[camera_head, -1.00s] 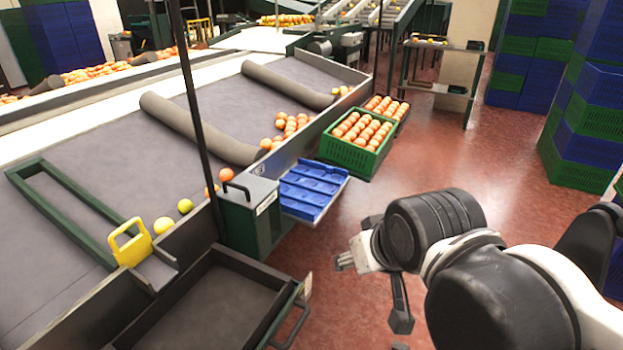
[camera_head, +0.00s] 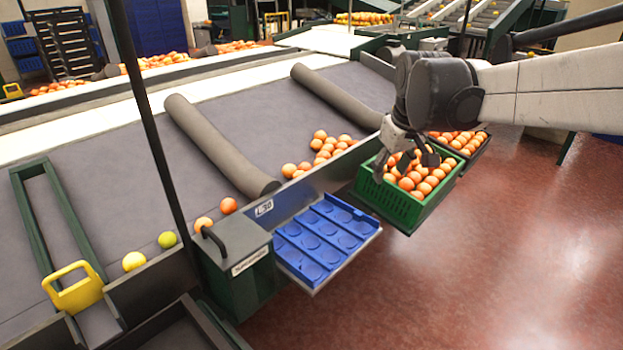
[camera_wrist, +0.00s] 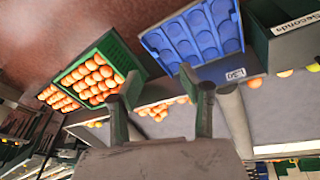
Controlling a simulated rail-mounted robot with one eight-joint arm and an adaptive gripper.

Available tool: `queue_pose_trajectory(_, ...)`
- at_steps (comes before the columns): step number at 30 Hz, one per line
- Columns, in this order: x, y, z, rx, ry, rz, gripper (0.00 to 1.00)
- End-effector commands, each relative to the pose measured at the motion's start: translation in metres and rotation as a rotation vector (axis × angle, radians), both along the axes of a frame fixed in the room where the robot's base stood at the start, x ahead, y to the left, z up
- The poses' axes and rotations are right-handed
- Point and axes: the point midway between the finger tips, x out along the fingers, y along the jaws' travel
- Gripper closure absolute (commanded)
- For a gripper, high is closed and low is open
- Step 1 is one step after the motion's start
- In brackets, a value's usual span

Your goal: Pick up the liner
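The liner appears to be the blue tray (camera_head: 322,238) with round recesses, lying on a ledge at the belt's side. No fruit shows in it. In the wrist view the blue liner (camera_wrist: 192,38) is at top center, ahead of the fingers. My gripper (camera_head: 405,164) hangs over the green crate of oranges, to the upper right of the liner and apart from it. In the wrist view the two fingers of my gripper (camera_wrist: 161,95) stand well apart with nothing between them.
The green crate (camera_head: 392,203) is full of oranges, and another filled crate stands behind it. A grey-green box (camera_head: 238,262) with a handle adjoins the liner's left side. A grey roller (camera_head: 220,148) crosses the belt. The red floor at right is clear.

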Motion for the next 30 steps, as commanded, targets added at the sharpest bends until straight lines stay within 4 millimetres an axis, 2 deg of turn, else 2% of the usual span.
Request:
queue_pose_trajectory(1, 0.017, 0.0, -0.004, -0.006, 0.015, 0.018, 0.6)
queue_pose_trajectory(8, 0.082, 0.0, -0.031, -0.031, 0.093, 0.111, 0.6)
queue_pose_trajectory(14, 0.134, 0.0, -0.066, -0.047, 0.161, 0.193, 0.6)
queue_pose_trajectory(18, 0.168, 0.0, -0.097, -0.056, 0.208, 0.251, 0.6)
queue_pose_trajectory(24, 0.206, 0.0, -0.145, -0.063, 0.268, 0.331, 0.6)
queue_pose_trajectory(30, 0.226, 0.0, -0.178, -0.064, 0.307, 0.382, 0.6)
